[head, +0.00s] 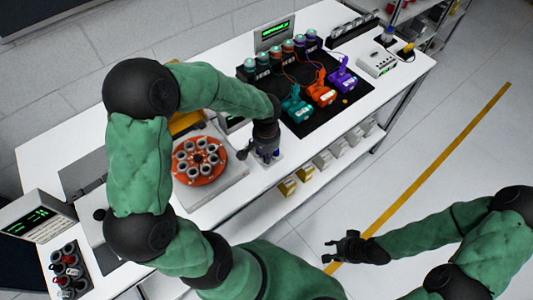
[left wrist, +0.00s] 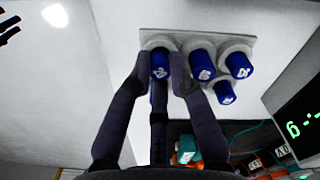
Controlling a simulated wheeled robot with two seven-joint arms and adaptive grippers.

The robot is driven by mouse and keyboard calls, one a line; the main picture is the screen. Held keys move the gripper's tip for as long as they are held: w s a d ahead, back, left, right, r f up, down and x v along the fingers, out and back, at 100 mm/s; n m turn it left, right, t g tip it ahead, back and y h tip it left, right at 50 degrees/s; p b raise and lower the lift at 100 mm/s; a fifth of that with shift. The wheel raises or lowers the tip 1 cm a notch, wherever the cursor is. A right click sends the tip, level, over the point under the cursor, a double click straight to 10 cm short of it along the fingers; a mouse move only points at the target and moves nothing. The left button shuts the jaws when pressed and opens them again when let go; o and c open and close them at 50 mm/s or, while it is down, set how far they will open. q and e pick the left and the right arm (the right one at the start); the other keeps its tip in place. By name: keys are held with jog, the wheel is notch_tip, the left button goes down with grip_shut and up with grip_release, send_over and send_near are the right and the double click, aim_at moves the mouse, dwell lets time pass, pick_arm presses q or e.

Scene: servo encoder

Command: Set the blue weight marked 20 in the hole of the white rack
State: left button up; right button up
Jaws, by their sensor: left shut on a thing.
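The white rack (left wrist: 190,36) is a pale plate with round collars, seen in the left wrist view. My left gripper (left wrist: 165,68) is shut on a blue weight (left wrist: 159,65) at the rack's left end. A white collar shows behind this weight; I cannot tell how deep it sits, and its mark is hard to read. Three other blue weights (left wrist: 202,66) stand beside it to the right. In the head view, my left gripper (head: 263,152) hides most of the rack near the table's front edge. My right gripper (head: 344,245) looks open and empty, over the floor.
An orange round carousel (head: 201,160) stands left of my left gripper. A black mat (head: 312,112) with teal, orange and purple devices lies to the right. A green-lit display (left wrist: 299,118) is near the rack. Yellow and grey bins (head: 305,172) sit on the shelf below.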

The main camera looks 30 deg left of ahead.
pick_arm(q)
jog(key=shift+f, duration=0.25)
jog(key=o, duration=0.9)
jog(key=shift+r, duration=0.1)
jog(key=shift+r+p, duration=2.15)
jog(key=shift+r, duration=0.85)
jog(key=shift+f, duration=0.1)
